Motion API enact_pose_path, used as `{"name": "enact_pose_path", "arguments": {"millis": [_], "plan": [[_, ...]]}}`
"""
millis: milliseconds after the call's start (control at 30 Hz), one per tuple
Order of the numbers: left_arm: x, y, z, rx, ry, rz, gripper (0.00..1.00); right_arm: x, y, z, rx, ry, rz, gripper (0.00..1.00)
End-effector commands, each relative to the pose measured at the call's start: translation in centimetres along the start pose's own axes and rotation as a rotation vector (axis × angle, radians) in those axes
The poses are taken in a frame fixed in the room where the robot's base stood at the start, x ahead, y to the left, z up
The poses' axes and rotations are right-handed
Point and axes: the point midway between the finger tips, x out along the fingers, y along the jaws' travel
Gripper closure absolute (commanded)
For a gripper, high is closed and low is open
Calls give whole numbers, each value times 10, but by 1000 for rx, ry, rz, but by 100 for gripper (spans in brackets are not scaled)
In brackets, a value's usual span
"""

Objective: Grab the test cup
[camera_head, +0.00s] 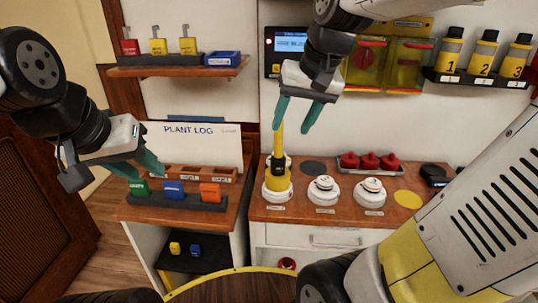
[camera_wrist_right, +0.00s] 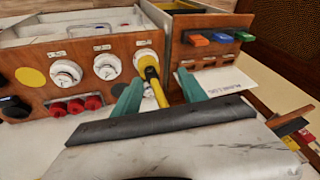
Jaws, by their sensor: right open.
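The test cup (camera_head: 277,182) is yellow with a tall upright yellow handle and a dark band. It stands over the leftmost white round unit on the wooden counter. My right gripper (camera_head: 294,128) is open above it, its left fingertip close to the handle's top in the head view. In the right wrist view the test cup (camera_wrist_right: 149,68) shows between the two teal fingers of the right gripper (camera_wrist_right: 160,88), which are apart and not closed on it. My left gripper (camera_head: 147,172) is at the left by the colored blocks, fingers apart and holding nothing visible.
Two white round units (camera_head: 322,190) stand right of the cup. Red pieces (camera_head: 370,161) sit in a tray behind them. A rack with green, blue and orange blocks (camera_head: 173,189) is at the left, before the plant log board (camera_head: 195,135). Numbered bottles (camera_head: 484,52) stand upper right.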

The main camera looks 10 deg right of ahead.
Motion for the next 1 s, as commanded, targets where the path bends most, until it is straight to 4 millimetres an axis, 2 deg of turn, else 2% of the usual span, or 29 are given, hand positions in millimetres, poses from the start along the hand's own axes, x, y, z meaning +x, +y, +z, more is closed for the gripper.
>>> {"name": "enact_pose_path", "arguments": {"millis": [33, 200, 300, 400, 500, 633, 1000], "plan": [[0, 0, 0, 0, 0, 0, 64, 7, 1, -20, 27, -43, 15, 50], [0, 0, 0, 0, 0, 0, 64, 34, 8, -77, 128, -166, 89, 50], [0, 0, 0, 0, 0, 0, 64, 54, 11, -105, 179, -226, 148, 50], [0, 0, 0, 0, 0, 0, 64, 70, 13, -125, 216, -267, 202, 50], [0, 0, 0, 0, 0, 0, 64, 81, 14, -136, 239, -290, 239, 50], [0, 0, 0, 0, 0, 0, 64, 88, 14, -142, 252, -304, 261, 50], [0, 0, 0, 0, 0, 0, 64, 123, 20, -129, 253, -307, 265, 50]]}}
